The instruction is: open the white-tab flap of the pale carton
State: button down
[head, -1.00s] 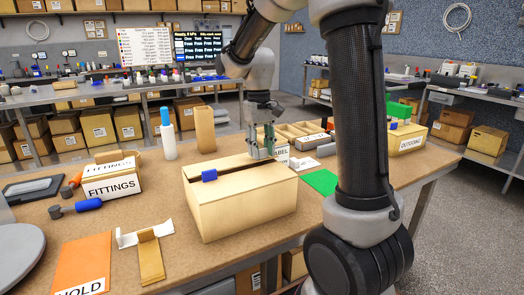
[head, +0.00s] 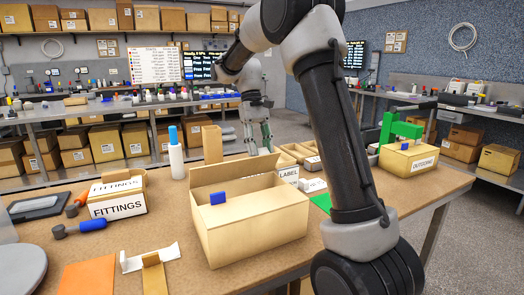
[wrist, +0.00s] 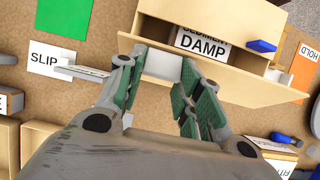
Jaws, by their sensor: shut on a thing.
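The pale carton (head: 262,232) stands on the bench in front of me. Its far flap (head: 232,176) stands raised along the back edge, and a gap into the carton shows. The blue tab (head: 218,198) is at the near side of the opening. In the wrist view the white tab (wrist: 163,66) sits between my fingers, against the flap (wrist: 225,79). My gripper (wrist: 160,70) is shut on this tab. In the head view my gripper (head: 263,146) is behind the flap, its tips partly hidden. A card reading DAMP (wrist: 203,44) shows inside the carton.
A white bottle with a blue cap (head: 176,155) and an upright cardboard box (head: 212,145) stand left of my gripper. A FITTINGS box (head: 118,205) is at left. An outgoing box (head: 408,160) is at right.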

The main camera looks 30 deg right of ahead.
jog(key=shift+w+f+g, duration=0.2)
jog(key=shift+w+g, duration=0.3)
jog(key=shift+w, duration=0.25)
jog(key=shift+w+f+g, duration=0.25)
jog(key=shift+w+g, duration=0.25)
jog(key=shift+w, duration=0.3)
jog(key=shift+w+f+g, duration=0.2)
jog(key=shift+w+g, duration=0.3)
jog(key=shift+w, duration=0.25)
jog(key=c, duration=1)
grip_release()
jog(key=shift+o, duration=0.2)
jog(key=shift+r, duration=0.1)
jog(key=shift+s+r, duration=0.1)
jog(key=shift+r, duration=0.05)
